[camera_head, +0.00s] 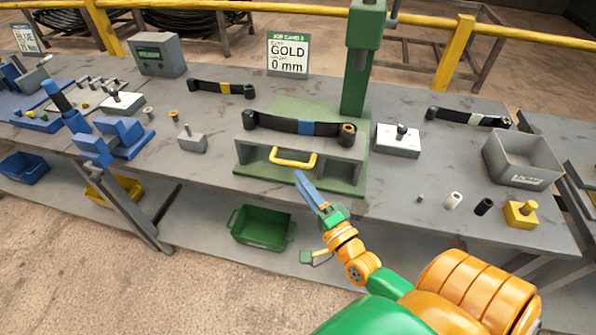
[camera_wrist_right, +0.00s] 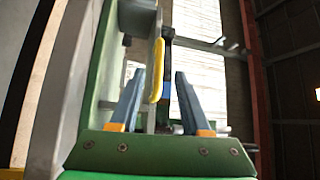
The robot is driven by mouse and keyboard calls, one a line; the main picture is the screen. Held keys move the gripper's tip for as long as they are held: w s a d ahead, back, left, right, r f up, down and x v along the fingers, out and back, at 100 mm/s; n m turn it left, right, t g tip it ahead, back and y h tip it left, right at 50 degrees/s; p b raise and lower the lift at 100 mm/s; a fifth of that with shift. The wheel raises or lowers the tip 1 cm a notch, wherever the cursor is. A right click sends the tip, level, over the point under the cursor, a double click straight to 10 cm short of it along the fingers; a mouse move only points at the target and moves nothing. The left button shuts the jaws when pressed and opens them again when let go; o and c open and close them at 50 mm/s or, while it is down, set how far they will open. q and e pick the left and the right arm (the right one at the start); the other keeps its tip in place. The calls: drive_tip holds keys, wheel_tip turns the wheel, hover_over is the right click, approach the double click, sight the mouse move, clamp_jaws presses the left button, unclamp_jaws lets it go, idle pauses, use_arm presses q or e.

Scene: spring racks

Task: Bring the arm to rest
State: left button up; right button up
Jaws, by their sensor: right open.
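My right arm comes in from the lower right in the head view. Its gripper (camera_head: 303,180) is in front of the bench, its tips just below the yellow handle (camera_head: 293,164) of a grey fixture (camera_head: 252,150). The right wrist view shows two blue-grey fingers (camera_wrist_right: 158,76) spread apart, nothing clamped. The yellow handle (camera_wrist_right: 158,62) appears in the gap between them; whether it lies between or beyond the tips I cannot tell. A black leaf spring with a blue band (camera_head: 305,127) lies on the fixture. My left gripper is not in view.
The fixture stands on the green base of a press (camera_head: 362,60). A grey bin (camera_head: 522,160), white block (camera_head: 398,140) and yellow weight (camera_head: 521,214) are to the right. A blue clamp (camera_head: 125,137) is left. A green bin (camera_head: 262,228) sits on the lower shelf.

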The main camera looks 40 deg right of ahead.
idle(0.3)
drive_tip(key=s+a+f+n+g+y, duration=0.55)
drive_tip(key=a+f+n+g, duration=0.4)
drive_tip(key=a+n, duration=0.4)
drive_tip(key=s+d+f+n+g+h, duration=0.1)
drive_tip(key=s+d+n+g+h, duration=0.15)
drive_tip(key=s, duration=0.35)
drive_tip(key=s+d+f+n+g+h, duration=0.1)
drive_tip(key=s+n+g, duration=0.2)
drive_tip(key=s+g, duration=0.15)
drive_tip(key=s+f, duration=0.3)
drive_tip(key=f, duration=1.4)
drive_tip(key=s+d+f+g, duration=0.2)
drive_tip(key=s+f, duration=0.7)
drive_tip(key=s, duration=0.2)
drive_tip(key=shift+s+d+f+n+h, duration=0.15)
drive_tip(key=shift+s+f+n+h, duration=0.15)
drive_tip(key=shift+s+f+n, duration=0.1)
